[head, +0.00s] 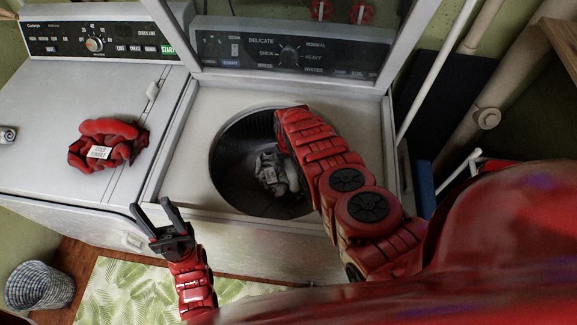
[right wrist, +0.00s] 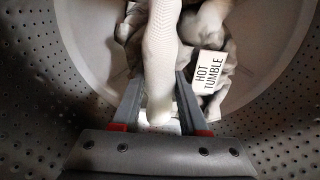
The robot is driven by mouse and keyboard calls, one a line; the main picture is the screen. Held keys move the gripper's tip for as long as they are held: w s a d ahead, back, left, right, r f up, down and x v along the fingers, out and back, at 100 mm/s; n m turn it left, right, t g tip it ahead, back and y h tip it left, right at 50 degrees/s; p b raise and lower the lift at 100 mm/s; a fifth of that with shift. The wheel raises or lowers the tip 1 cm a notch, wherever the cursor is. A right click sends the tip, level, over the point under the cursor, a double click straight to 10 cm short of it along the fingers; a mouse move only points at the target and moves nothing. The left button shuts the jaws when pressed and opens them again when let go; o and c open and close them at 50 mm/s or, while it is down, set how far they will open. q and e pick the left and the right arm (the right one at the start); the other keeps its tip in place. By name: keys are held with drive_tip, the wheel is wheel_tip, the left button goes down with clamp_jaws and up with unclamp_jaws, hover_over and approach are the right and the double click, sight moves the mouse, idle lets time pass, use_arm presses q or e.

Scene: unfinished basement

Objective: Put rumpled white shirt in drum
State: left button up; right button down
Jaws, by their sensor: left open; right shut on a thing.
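The rumpled white shirt (head: 268,172) is a white and grey bundle low inside the drum (head: 228,150) of the open top-loading washer. In the right wrist view the shirt (right wrist: 222,52) carries a "HOT TUMBLE" tag, and the perforated drum wall (right wrist: 40,115) surrounds it. My right gripper (right wrist: 158,85) is inside the drum, shut on a pale ribbed part of the bundle between its fingers. In the head view my right arm hides that gripper. My left gripper (head: 152,206) is open and empty, in front of the machines, left of the drum.
A red cloth (head: 104,145) with a white tag lies on the left machine's top (head: 50,115). A small can (head: 7,135) is at its far left. A woven basket (head: 40,286) and a leaf-patterned mat (head: 120,290) are on the floor.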

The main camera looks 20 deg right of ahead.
drive_tip(key=shift+f, duration=0.25)
drive_tip(key=shift+f+b, duration=0.6)
drive_tip(key=shift+b, duration=0.05)
drive_tip(key=shift+c, duration=2.2)
unclamp_jaws()
drive_tip(key=shift+r+p, duration=0.7)
drive_tip(key=shift+r, duration=0.05)
wheel_tip(320, 180, up, 3)
drive_tip(key=shift+r+p, duration=0.15)
drive_tip(key=shift+p, duration=0.65)
drive_tip(key=shift+r, duration=0.25)
wheel_tip(320, 180, up, 8)
drive_tip(key=b, duration=0.2)
